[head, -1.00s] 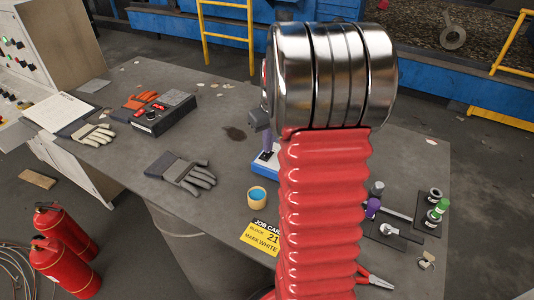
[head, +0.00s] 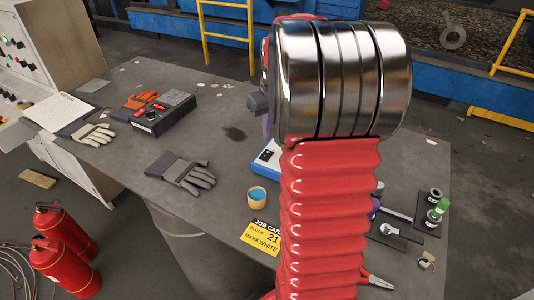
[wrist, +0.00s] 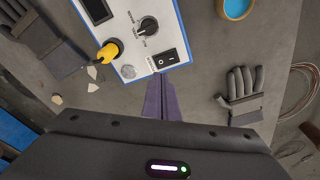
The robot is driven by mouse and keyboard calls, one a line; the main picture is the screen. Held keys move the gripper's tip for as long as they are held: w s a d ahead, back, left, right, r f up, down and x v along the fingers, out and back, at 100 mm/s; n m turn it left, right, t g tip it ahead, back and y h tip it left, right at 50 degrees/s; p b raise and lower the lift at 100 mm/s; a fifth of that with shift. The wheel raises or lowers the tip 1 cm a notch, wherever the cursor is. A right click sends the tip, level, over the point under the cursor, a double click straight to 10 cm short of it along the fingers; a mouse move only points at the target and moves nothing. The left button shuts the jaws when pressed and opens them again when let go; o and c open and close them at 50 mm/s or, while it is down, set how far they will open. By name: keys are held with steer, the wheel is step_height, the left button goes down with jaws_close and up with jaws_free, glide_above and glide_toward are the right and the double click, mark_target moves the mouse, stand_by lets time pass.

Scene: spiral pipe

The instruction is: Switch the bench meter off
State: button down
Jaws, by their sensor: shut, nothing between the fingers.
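The bench meter is a blue box with a white panel (wrist: 120,40). In the head view the meter (head: 265,160) is mostly hidden behind my arm. Its panel has a dark display (wrist: 97,10), a rotary knob (wrist: 148,26), a yellow plug (wrist: 108,52) in a socket and a black rocker switch (wrist: 165,58). I cannot tell which way the rocker is tipped. My gripper (wrist: 160,78) is shut and empty. Its purple fingertips show at the panel's edge, just below the rocker in the wrist view; contact is unclear. In the head view my gripper (head: 266,130) is largely hidden.
A cup of blue liquid (head: 257,196) and a grey glove (head: 182,172) lie near the meter. A black box with red displays (head: 160,115) stands farther left. A yellow job card (head: 262,235), pliers (head: 377,282) and a tool tray (head: 395,230) are nearer or to the right.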

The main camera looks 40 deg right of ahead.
steer(key=shift+r, duration=0.85)
steer(key=shift+s+a+f+m, duration=0.25)
steer(key=shift+s+f+m, duration=0.2)
steer(key=shift+f, duration=0.1)
steer(key=shift+s+a+f+m, duration=0.25)
steer(key=shift+s+f+m, duration=0.2)
steer(key=shift+f, duration=0.05)
steer(key=shift+s+a+m, duration=0.15)
steer(key=shift+s+a, duration=0.25)
steer(key=shift+a, duration=0.25)
steer(key=shift+s+a+m, duration=0.15)
steer(key=shift+s+a, duration=0.25)
steer(key=shift+a, duration=0.2)
steer(key=s+a+r+n+t, duration=0.1)
steer(key=s+a, duration=0.3)
steer(key=a, duration=0.5)
steer(key=s+a+r+n+t, duration=0.1)
steer(key=s+a+r+n, duration=0.1)
steer(key=a, duration=0.7)
steer(key=s+a+r+n+t, duration=0.1)
steer(key=s+a+r, duration=0.2)
steer(key=s+a, duration=0.4)
steer(key=a, duration=0.3)
steer(key=shift+r+t, duration=0.35)
steer(key=shift+t, duration=0.05)
